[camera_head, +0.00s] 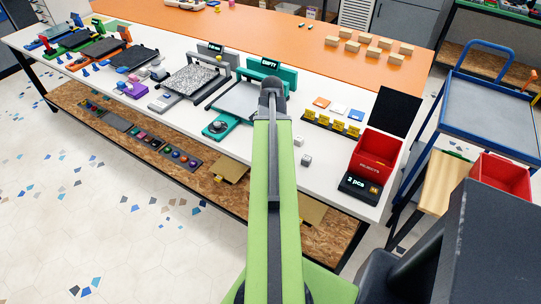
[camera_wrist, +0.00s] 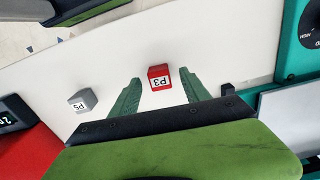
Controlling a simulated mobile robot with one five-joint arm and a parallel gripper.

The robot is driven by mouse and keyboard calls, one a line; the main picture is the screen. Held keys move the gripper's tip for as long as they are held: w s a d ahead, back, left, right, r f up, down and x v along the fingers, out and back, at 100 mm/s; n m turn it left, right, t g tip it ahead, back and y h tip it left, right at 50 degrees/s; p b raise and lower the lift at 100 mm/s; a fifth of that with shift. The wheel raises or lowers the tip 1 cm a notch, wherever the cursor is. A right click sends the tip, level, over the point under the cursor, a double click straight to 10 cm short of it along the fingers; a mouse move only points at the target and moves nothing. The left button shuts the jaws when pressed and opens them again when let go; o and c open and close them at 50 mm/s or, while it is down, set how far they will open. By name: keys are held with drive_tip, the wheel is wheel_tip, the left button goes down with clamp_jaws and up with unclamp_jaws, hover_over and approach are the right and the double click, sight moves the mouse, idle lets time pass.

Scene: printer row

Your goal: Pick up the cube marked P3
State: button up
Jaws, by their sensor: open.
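The cube marked P3 (camera_wrist: 158,82) is red with a white label and sits on the white bench top in the wrist view. My gripper (camera_wrist: 160,76) is open, with one green finger to each side of the cube in the picture. Gaps show between the cube and both fingers, and it is not gripped. How high the fingertips are above the bench is hard to tell. In the head view my green arm reaches over the bench and hides the gripper. I cannot make out the P3 label there.
A grey cube marked P5 (camera_wrist: 82,101) sits left of P3 in the wrist view. In the head view the red rejects bin (camera_head: 378,150) stands at right, yellow holders (camera_head: 332,126) behind, and a teal printer marked EMPTY (camera_head: 264,66) near the arm's end.

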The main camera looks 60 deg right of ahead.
clamp_jaws()
idle(0.4)
